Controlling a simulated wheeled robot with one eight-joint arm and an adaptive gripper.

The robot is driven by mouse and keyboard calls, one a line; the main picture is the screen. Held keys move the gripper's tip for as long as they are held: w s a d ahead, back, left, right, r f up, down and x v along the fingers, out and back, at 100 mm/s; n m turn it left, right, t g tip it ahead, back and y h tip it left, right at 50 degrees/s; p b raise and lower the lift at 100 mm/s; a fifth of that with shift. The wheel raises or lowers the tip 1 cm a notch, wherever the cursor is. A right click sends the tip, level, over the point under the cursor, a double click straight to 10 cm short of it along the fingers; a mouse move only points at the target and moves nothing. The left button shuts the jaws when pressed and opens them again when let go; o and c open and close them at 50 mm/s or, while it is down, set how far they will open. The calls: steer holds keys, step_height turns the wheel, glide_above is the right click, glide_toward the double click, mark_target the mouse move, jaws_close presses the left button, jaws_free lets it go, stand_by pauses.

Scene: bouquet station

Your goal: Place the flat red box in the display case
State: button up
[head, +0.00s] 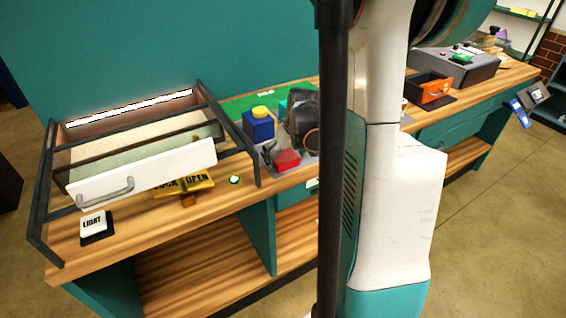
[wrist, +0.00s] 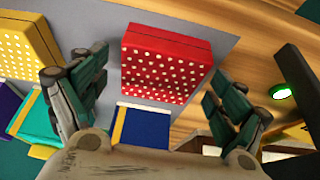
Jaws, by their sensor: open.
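The flat red box (head: 287,160) lies on a grey mat in the head view, below my gripper (head: 303,125). In the wrist view the red box (wrist: 167,58) has white dots and sits between and beyond my gripper's two fingers (wrist: 155,88). The fingers are open and hold nothing; whether they touch the box cannot be told. The display case (head: 229,130) is a dark-framed case at the left, with a lit strip at its back. Its white front panel (head: 140,175) has a handle and is tilted. The case's visible interior looks empty.
A blue box (head: 258,126) with a yellow top stands beside the red box; the wrist view also shows yellow (wrist: 22,50) and teal (wrist: 38,122) boxes. A LIGHT switch (head: 94,224), a LOCK/OPEN sign (head: 185,184) and a green-lit button (head: 235,179) lie before the case.

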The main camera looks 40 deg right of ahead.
steer(key=c, duration=1.3)
steer(key=shift+r, duration=0.1)
steer(key=shift+c, duration=0.2)
